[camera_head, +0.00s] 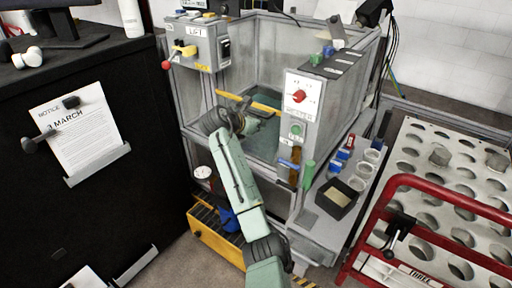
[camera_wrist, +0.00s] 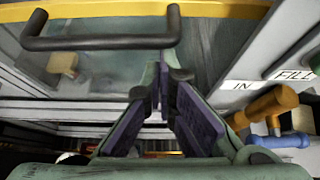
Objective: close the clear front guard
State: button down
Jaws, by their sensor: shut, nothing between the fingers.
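The clear front guard (camera_wrist: 105,75) fills the upper part of the wrist view, with a yellow strip (camera_wrist: 150,11) along its upper edge. A dark bar handle (camera_wrist: 100,41) is fixed to it just below the strip. In the head view the yellow strip (camera_head: 248,102) crosses the front of the machine enclosure, with the opening visible above it. My gripper (camera_wrist: 165,80) is shut and empty, its fingertips just below the handle's right end; I cannot tell if they touch. In the head view my gripper (camera_head: 234,113) is in front of the guard and hides part of it.
A control box with a red knob (camera_head: 298,97) stands right of the opening; a LIFT box (camera_head: 192,43) is at left. Orange (camera_wrist: 265,106) and blue (camera_wrist: 280,141) valve handles sit close on the right. A red rail (camera_head: 440,190) and perforated table are farther right.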

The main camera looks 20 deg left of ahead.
notch_tip(320, 180, up, 10)
jog(key=shift+w, duration=0.15)
jog(key=shift+r, duration=0.1)
dwell(0.3)
